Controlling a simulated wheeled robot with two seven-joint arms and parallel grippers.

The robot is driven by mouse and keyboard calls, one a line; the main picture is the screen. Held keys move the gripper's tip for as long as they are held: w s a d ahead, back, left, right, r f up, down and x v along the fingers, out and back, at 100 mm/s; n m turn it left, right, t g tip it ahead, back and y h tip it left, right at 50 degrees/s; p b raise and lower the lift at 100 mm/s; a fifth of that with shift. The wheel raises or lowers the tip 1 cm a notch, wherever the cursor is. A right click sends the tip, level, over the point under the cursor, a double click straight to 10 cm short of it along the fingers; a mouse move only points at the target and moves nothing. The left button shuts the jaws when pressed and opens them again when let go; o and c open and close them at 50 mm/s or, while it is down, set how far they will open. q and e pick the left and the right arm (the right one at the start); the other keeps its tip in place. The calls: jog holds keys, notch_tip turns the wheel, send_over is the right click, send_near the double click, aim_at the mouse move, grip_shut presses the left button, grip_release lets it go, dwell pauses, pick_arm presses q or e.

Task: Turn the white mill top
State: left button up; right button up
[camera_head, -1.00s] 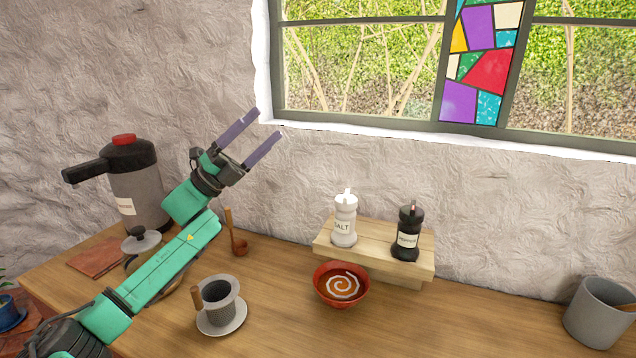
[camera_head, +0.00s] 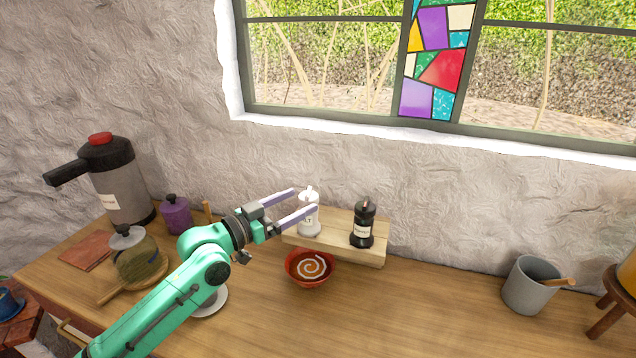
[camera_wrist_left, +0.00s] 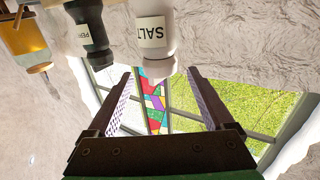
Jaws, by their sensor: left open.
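The white mill (camera_head: 311,228), labelled SALT, stands upright on a wooden riser (camera_head: 376,254) at the back of the counter. A small crank-like piece sticks up from its top. My left gripper (camera_head: 304,200) is open at the height of the mill's top, with one finger on each side of it in the picture. In the left wrist view the white mill (camera_wrist_left: 153,35) appears upside down, its top close to the gap between the spread fingertips. I cannot tell whether a finger touches it. My right gripper is in neither view.
A black pepper mill (camera_head: 362,228) stands right beside the white one. A red bowl (camera_head: 310,281) sits just in front of the riser. A grey pot (camera_head: 527,285) stands at right. A pump flask (camera_head: 122,186), purple canister (camera_head: 176,216) and teapot (camera_head: 136,262) are at left.

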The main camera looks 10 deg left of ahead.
aim_at(317, 194)
pick_arm(q)
jog(key=p+x, duration=0.1)
jog(key=x, duration=0.6)
jog(key=shift+p, duration=0.4)
jog(key=shift+w+d, duration=0.1)
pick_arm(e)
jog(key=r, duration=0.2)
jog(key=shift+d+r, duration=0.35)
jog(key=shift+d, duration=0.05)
pick_arm(q)
grip_shut()
jog(key=m+g+h+b, duration=0.1)
jog(key=b, duration=0.4)
jog(key=m+g+h+b, duration=0.1)
jog(key=b, duration=0.5)
jog(key=m+g+h+b, duration=0.1)
jog(key=h+b, duration=0.1)
jog(key=b, duration=0.3)
jog(key=shift+s+d+f+g, duration=0.2)
jog(key=shift+s+d+g, duration=0.05)
jog(key=shift+s+g, duration=0.1)
jog(key=shift+r, duration=0.15)
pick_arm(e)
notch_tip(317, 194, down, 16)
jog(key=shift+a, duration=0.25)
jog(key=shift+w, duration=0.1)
pick_arm(q)
grip_release()
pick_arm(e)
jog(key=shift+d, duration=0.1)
